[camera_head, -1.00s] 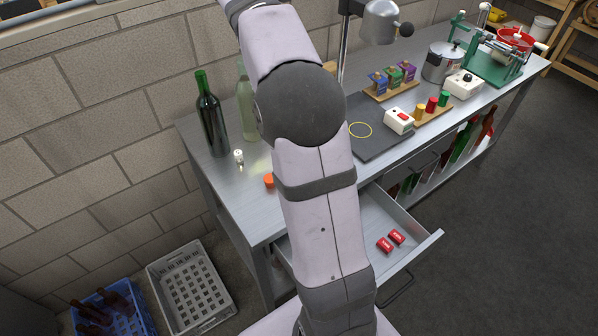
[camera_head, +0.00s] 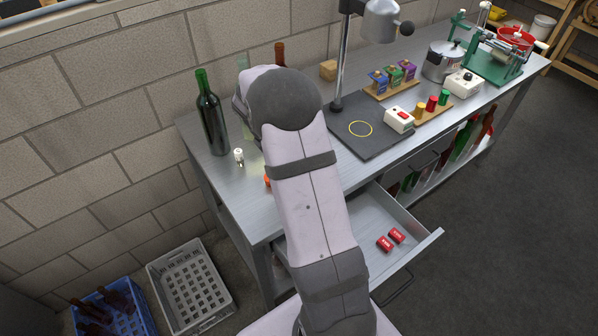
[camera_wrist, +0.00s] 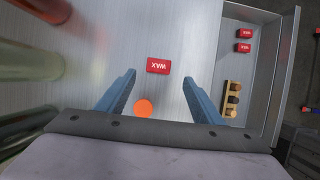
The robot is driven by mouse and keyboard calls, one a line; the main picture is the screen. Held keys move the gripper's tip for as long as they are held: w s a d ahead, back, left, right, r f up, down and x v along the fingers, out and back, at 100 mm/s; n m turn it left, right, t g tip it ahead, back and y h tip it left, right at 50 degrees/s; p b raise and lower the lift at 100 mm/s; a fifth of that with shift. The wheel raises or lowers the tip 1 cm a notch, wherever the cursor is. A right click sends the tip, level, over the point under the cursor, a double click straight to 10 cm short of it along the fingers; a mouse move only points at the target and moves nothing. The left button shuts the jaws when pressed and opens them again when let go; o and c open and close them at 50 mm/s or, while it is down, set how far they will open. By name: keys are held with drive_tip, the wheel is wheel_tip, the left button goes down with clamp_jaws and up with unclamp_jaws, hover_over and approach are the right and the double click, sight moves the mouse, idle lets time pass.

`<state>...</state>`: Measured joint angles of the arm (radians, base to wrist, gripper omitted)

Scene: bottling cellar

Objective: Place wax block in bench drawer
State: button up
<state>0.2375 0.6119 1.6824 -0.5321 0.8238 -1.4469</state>
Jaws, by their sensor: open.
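A red wax block (camera_wrist: 158,65) with white lettering lies on the steel bench top in the wrist view. My gripper (camera_wrist: 158,77) is open, its two blue fingers apart, with the block centred just beyond the fingertips and not held. In the head view my arm hides the gripper and this block. The bench drawer (camera_head: 366,214) is pulled open at the front of the bench. Two more red wax blocks lie in it (camera_head: 397,235) (camera_head: 385,244). The drawer also shows at the right of the wrist view (camera_wrist: 222,62).
An orange round thing (camera_wrist: 143,108) is on the bench near the left finger. A dark green bottle (camera_head: 211,118) and a small white item (camera_head: 239,155) stand at the left end. A wooden holder (camera_wrist: 227,101) shows near the right finger. A dark mat (camera_head: 375,146) lies farther right.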

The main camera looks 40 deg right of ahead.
drive_tip(key=shift+p+x, duration=1.2)
drive_tip(key=shift+x, duration=1.5)
drive_tip(key=shift+w+d+f, duration=0.15)
drive_tip(key=shift+d+f, duration=0.3)
drive_tip(key=shift+f, duration=0.15)
drive_tip(key=c, duration=1.2)
drive_tip(key=shift+r, duration=0.15)
